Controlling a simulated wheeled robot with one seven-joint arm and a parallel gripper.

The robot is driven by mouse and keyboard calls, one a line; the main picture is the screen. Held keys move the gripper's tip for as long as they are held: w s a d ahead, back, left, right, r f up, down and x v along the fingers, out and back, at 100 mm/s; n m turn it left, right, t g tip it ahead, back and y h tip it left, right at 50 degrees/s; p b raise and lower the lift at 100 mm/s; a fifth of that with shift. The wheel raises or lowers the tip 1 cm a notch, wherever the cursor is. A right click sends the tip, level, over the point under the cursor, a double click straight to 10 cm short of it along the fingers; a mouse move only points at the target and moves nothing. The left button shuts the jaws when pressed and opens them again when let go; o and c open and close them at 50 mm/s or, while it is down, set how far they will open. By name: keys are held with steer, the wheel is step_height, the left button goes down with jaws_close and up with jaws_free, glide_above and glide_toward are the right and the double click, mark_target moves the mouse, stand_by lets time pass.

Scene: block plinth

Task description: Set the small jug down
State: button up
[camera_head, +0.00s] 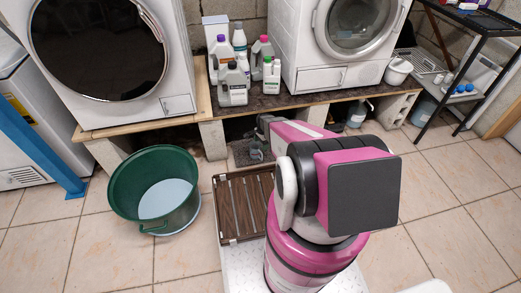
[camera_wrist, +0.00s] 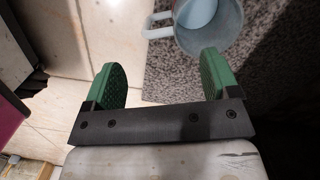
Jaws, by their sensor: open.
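The small jug (camera_wrist: 225,40) is at the top of the wrist view, cut off by the edge. It is grey with a pale blue inside, and its light handle (camera_wrist: 158,18) points left. It appears to stand on a speckled grey mat (camera_wrist: 175,75), which also shows under the plinth in the head view (camera_head: 240,155). My gripper (camera_wrist: 160,75) is open, its two green pads wide apart with nothing between them. The jug is beyond the fingertips and apart from them. In the head view, I cannot clearly separate the jug from my gripper.
A plinth (camera_head: 300,98) on blocks carries two white machines and several bottles (camera_head: 232,85), close above my forearm. A green tub (camera_head: 125,188) stands at left. A brown slatted rack (camera_head: 240,205) lies beside my base. Tiled floor at right is clear.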

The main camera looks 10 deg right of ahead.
steer(key=s+a+r+n, duration=0.1)
steer(key=s+r+n, duration=0.3)
steer(key=r, duration=0.9)
steer(key=s+a+r+n, duration=0.2)
steer(key=s+r+n, duration=0.3)
steer(key=s+r, duration=0.5)
steer(key=s+a+r+n+h, duration=0.1)
steer(key=s+r+n, duration=0.3)
steer(key=r, duration=1.1)
steer(key=s, duration=0.3)
steer(key=shift+a+r+n+t, duration=0.3)
steer(key=shift+n, duration=0.1)
